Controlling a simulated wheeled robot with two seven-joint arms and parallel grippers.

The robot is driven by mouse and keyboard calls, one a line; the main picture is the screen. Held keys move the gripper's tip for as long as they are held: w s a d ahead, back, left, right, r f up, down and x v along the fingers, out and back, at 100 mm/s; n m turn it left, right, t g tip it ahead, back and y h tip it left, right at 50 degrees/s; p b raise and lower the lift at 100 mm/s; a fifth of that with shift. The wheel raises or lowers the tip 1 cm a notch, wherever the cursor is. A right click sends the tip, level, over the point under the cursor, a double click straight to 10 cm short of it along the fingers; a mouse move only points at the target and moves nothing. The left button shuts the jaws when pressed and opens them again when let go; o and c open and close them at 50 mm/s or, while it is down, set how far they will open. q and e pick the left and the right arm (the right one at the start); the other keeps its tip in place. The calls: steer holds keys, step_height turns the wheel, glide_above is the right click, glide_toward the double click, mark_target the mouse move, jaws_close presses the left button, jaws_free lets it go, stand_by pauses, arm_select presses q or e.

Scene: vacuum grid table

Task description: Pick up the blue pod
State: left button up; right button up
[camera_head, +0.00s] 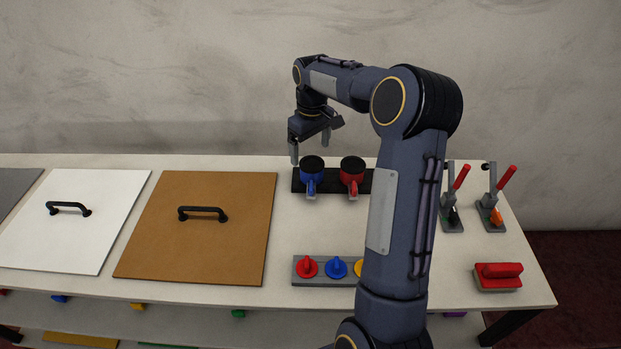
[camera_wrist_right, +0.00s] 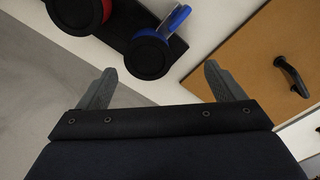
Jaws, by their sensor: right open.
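The blue pod (camera_head: 311,175), with a round black top and a short blue handle, sits upright in a black holder (camera_head: 334,185) at the back of the table. It also shows in the right wrist view (camera_wrist_right: 160,37), ahead of the fingers. A red pod (camera_head: 352,173) of the same shape sits to its right in the same holder. My right gripper (camera_head: 310,147) is open and empty, above and just behind the blue pod; I see no contact. In the right wrist view its two fingers (camera_wrist_right: 161,74) are wide apart. My left gripper is not in view.
A brown board (camera_head: 200,255) and a white board (camera_head: 75,235) with black handles lie to the left. A grey strip with coloured knobs (camera_head: 307,267) is in front. Red-handled clamps (camera_head: 460,178) and a red block (camera_head: 498,271) are at the right. My right arm hides part of the table.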

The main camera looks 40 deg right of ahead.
mark_target(313, 164)
steer(key=shift+w+d+f, duration=0.35)
steer(key=shift+d+f, duration=0.2)
steer(key=shift+f, duration=0.05)
steer(key=shift+w+d+f, duration=0.3)
steer(key=shift+d+f, duration=0.25)
steer(key=shift+f, duration=0.05)
steer(key=f, duration=0.2)
steer(key=f+p, duration=0.1)
steer(key=f, duration=0.3)
steer(key=shift+a, duration=0.25)
steer(key=shift+f, duration=0.55)
steer(key=c, duration=1.2)
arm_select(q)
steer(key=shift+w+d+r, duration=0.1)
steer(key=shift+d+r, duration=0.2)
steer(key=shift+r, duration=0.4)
arm_select(e)
steer(key=shift+c, duration=0.3)
steer(key=shift+r, duration=0.2)
